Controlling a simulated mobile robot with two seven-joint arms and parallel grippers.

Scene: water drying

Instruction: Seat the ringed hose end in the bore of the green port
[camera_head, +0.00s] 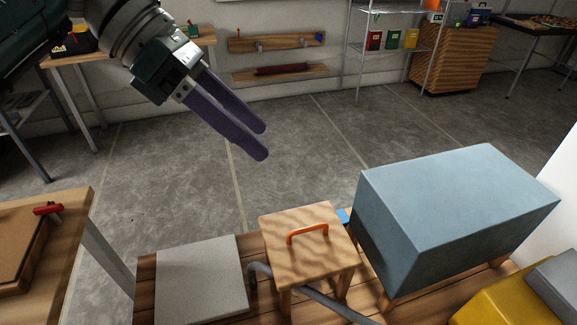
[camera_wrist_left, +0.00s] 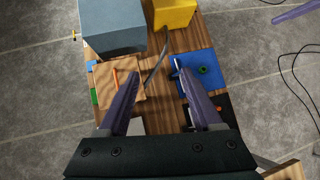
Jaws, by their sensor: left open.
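My left gripper (camera_head: 265,142) is open and empty, its two purple fingers apart high above the floor, beyond the workbench in the head view. In the left wrist view the open fingers (camera_wrist_left: 156,70) point at the bench from above. A grey hose (camera_head: 322,300) runs under a small wooden stand and off the lower edge; in the left wrist view the hose (camera_wrist_left: 155,62) shows between the fingertips. Its ringed end cannot be made out. A green ring-like part (camera_wrist_left: 203,70) sits on a blue panel (camera_wrist_left: 188,84); I cannot tell whether it is the green port.
The wooden stand (camera_head: 275,239) with an orange handle (camera_head: 307,232) stands between a grey plate (camera_head: 200,280) and a large blue-grey box (camera_head: 450,195). A yellow box (camera_head: 490,300) is at lower right. A purple finger-like part (camera_wrist_left: 297,10) shows at the wrist view's edge. Open floor lies behind.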

